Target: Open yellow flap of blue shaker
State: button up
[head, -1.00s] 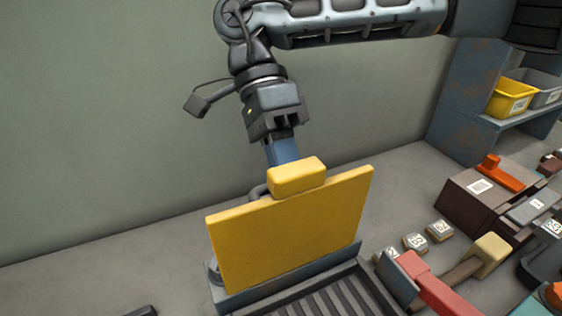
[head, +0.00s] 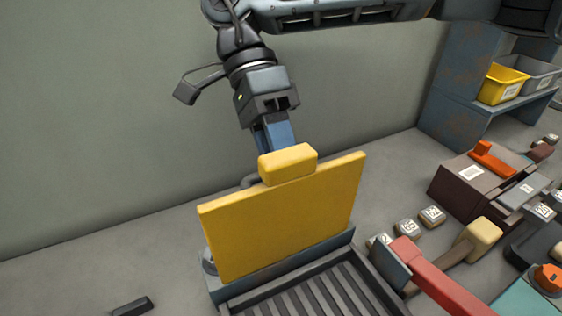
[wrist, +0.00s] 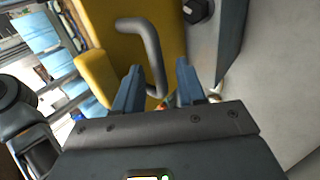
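The yellow flap (head: 285,222) stands raised, nearly upright, at the back of the blue-grey shaker (head: 345,240). A yellow block (head: 288,164) sits on its top edge. My gripper (head: 275,148) is behind the flap, its blue fingers pointing down; the flap hides their tips in the head view. In the wrist view the fingers (wrist: 158,80) are spread apart. A grey bent handle (wrist: 150,45) on the flap (wrist: 100,75) reaches down between or just beyond them. I cannot tell whether they touch it.
A red-handled tool (head: 435,280) and a yellow-headed mallet (head: 478,240) lie right of the shaker. Several numbered blocks (head: 408,228) and a brown box (head: 470,185) lie beyond. A small dark bar (head: 132,306) is at lower left. The bench left of the shaker is mostly clear.

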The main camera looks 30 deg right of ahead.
jog(key=b+v, duration=0.1)
jog(key=v, duration=0.6)
jog(key=shift+w, duration=0.1)
jog(key=shift+c, duration=0.2)
